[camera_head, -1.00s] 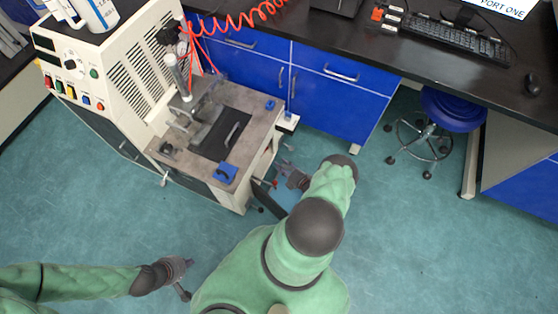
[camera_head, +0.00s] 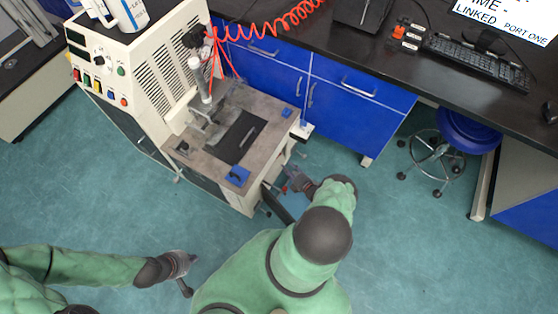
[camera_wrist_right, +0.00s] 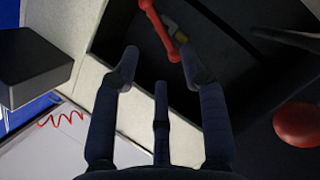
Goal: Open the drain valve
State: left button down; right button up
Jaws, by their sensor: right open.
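The drain valve has a red lever (camera_wrist_right: 160,30) beside a small brass-coloured body (camera_wrist_right: 174,28), inside the dark opening of the machine in the right wrist view. In the head view, a small red spot (camera_head: 284,188) shows at the machine's open lower side. My right gripper (camera_wrist_right: 160,62) is open and empty. Its fingers point at the lever, with the lever's lower end beyond and between the fingertips; I cannot tell whether they touch. The right gripper (camera_head: 296,180) is low beside the machine in the head view. My left gripper (camera_head: 187,274) hangs over the floor at lower left, its jaws unclear.
The rheometer machine (camera_head: 158,88) stands left of my right arm. A red round knob (camera_wrist_right: 298,124) shows at the right of the wrist view. Blue cabinets (camera_head: 345,110) and a blue stool (camera_head: 468,132) stand behind. The floor between my arms is clear.

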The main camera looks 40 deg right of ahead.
jog(key=w+f+b, duration=0.1)
jog(key=w+b, duration=0.1)
jog(key=w, duration=0.5)
jog(key=shift+w+d, duration=0.25)
jog(key=shift+d, duration=0.05)
jog(key=shift+f, duration=0.1)
grip_shut()
